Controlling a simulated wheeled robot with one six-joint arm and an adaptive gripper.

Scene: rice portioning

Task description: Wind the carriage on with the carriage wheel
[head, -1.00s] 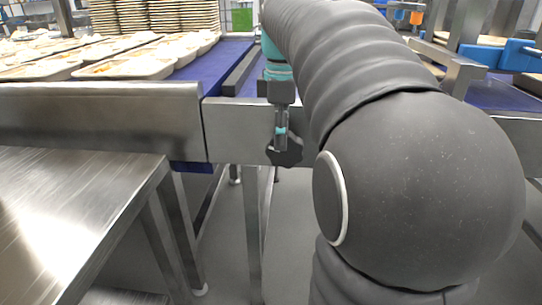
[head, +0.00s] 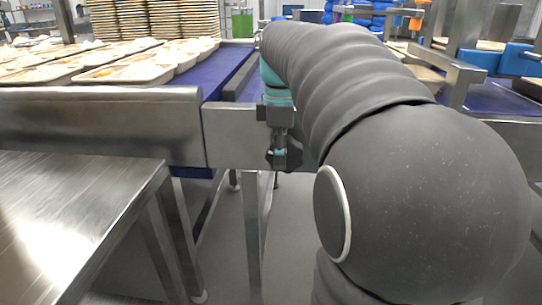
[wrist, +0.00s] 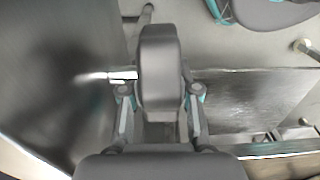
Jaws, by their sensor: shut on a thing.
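The carriage wheel is a small dark knob (head: 287,163) at the front of the steel frame in the head view, just left of my arm. In the wrist view it is a dark grey rounded block (wrist: 160,60) seen close up, with a short shiny shaft at its left. My gripper (head: 281,150) points down onto it in the head view. In the wrist view my gripper (wrist: 160,92) has one finger on each side of the wheel and is shut on it. I cannot make out the carriage; my arm hides much of the area behind.
A bare steel table (head: 70,215) stands at the lower left. Behind it a blue conveyor belt (head: 222,78) carries food trays (head: 125,74), with tray stacks at the back. Steel frame legs (head: 252,225) stand below the wheel. Blue fittings (head: 505,60) are at the right.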

